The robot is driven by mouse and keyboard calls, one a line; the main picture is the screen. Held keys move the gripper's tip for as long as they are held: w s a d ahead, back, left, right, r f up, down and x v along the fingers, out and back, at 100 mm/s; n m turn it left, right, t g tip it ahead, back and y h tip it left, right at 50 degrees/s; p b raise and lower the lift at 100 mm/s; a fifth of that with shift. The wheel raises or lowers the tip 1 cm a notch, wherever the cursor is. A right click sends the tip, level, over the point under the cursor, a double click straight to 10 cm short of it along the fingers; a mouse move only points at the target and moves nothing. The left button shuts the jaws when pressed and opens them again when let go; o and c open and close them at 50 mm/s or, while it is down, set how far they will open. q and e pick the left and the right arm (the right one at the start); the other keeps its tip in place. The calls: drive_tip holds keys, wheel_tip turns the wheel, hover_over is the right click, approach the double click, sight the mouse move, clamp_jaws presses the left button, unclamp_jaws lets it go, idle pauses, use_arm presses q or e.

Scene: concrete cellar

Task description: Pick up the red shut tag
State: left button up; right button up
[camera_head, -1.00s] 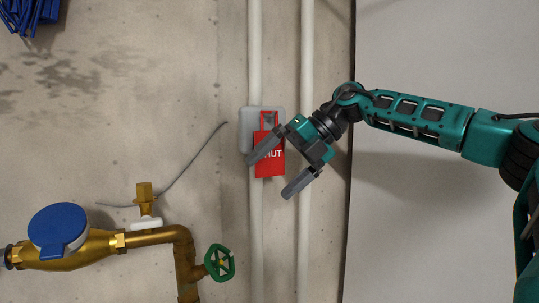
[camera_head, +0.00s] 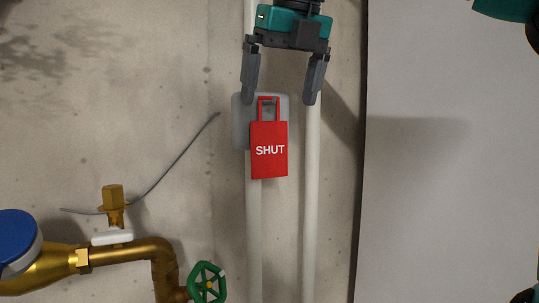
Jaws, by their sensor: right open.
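The red shut tag (camera_head: 269,160) hangs in the middle of the view, with white letters "SHUT" and an open loop handle at its top. It hangs in front of a grey plate (camera_head: 241,122) on the left white pipe. My right gripper (camera_head: 281,98) is above it, fingers pointing down and spread wide. The fingertips are at about the height of the tag's loop, one to its left and one to its right in the picture. The gripper is empty. I cannot tell its depth from the tag. My left gripper is not in view.
Two white vertical pipes (camera_head: 311,200) run down the concrete wall. Brass pipework (camera_head: 130,252) with a blue cap (camera_head: 18,240) and a green handwheel (camera_head: 207,284) is at lower left. A thin grey wire (camera_head: 175,160) sticks out above it. A pale panel (camera_head: 450,200) fills the right.

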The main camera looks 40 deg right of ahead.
sight(270, 138)
drive_tip(key=b+x, duration=0.1)
drive_tip(key=x, duration=0.6)
drive_tip(key=shift+a, duration=0.15)
drive_tip(key=c, duration=1)
